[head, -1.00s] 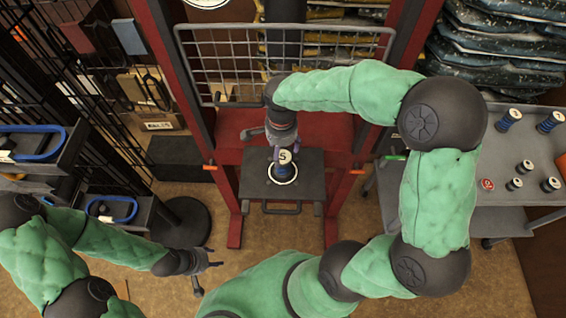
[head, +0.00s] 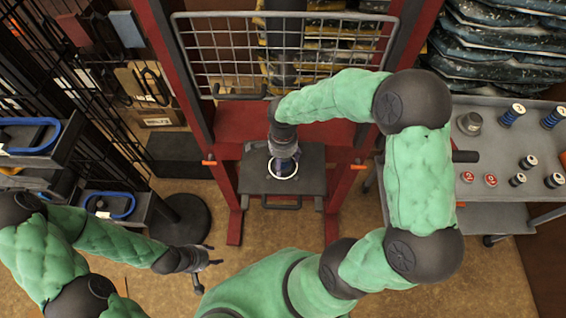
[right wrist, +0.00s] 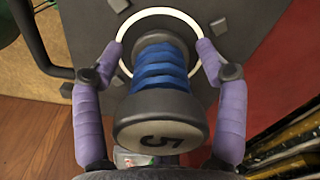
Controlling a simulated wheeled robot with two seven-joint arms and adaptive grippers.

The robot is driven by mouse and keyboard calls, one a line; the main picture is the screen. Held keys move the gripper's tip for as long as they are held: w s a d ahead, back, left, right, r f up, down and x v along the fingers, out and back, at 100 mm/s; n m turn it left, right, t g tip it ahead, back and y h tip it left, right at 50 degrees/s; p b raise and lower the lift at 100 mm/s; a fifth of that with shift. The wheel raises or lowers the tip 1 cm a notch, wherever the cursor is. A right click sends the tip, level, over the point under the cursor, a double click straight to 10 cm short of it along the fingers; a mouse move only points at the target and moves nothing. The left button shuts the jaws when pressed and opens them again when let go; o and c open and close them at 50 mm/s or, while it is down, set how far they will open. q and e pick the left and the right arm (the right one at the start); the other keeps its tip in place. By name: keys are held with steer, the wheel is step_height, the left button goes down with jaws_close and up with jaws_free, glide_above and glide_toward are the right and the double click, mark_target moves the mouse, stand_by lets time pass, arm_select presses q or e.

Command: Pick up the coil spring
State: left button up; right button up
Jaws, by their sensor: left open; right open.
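The coil spring (right wrist: 163,65) is blue, between dark end caps, and the near cap is marked 5. It stands in the white ring (right wrist: 203,30) on the dark press plate (head: 255,184). In the right wrist view my right gripper (right wrist: 162,58) is open, with its purple fingers on either side of the spring and small gaps showing. In the head view my right gripper (head: 284,160) is over the plate and hides most of the spring. My left gripper (head: 205,268) is open and empty above the floor at the lower left.
A red press frame with a wire guard (head: 285,50) stands around the plate. A grey cart (head: 480,215) at the right holds several small springs and caps. Shelves with blue-handled items (head: 110,204) stand at the left.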

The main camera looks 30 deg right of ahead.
jaws_close()
steer(key=shift+r, duration=0.1)
